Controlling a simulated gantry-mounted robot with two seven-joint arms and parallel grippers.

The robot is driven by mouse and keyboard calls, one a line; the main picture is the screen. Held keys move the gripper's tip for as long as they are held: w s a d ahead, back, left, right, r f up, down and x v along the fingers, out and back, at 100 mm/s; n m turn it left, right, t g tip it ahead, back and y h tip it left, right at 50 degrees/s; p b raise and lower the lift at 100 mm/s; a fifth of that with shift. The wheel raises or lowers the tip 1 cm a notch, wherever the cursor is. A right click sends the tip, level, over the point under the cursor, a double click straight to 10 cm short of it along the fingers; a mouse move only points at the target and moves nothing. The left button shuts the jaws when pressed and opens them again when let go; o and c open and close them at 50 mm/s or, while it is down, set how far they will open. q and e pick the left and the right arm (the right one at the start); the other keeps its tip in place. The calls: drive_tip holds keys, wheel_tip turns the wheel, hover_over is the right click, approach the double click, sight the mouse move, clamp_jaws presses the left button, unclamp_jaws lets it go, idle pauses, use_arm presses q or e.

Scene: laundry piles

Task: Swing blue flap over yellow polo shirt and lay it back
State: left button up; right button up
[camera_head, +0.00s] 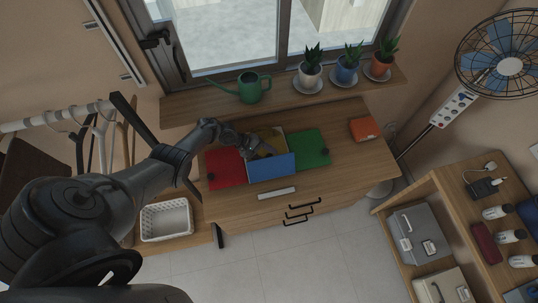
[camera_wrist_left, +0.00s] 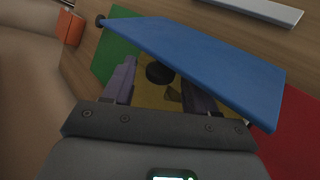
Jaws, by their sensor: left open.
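The folding board lies on the wooden dresser, with a red flap (camera_head: 223,168) on the left and a green flap (camera_head: 309,148) on the right. Its blue flap (camera_head: 271,167) is tilted up at the near side; it also shows large in the left wrist view (camera_wrist_left: 200,62). The yellow polo shirt (camera_head: 268,136) lies behind the blue flap, partly hidden by it and by my gripper. My left gripper (camera_head: 262,150) is open over the shirt, at the far side of the blue flap. In the wrist view its fingers (camera_wrist_left: 160,85) are spread apart beneath the flap's edge. My right gripper is not visible.
A white bar-shaped object (camera_head: 277,193) lies at the dresser's front edge. An orange folded item (camera_head: 364,129) lies at the right. A green watering can (camera_head: 250,88) and potted plants (camera_head: 310,70) stand on the sill behind. A white basket (camera_head: 166,220) is at lower left.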

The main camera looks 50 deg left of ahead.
use_arm(q)
drive_tip(key=p+v, duration=0.3)
drive_tip(key=v, duration=0.6)
drive_tip(key=shift+a, duration=0.15)
drive_tip(key=shift+r, duration=0.1)
idle(0.4)
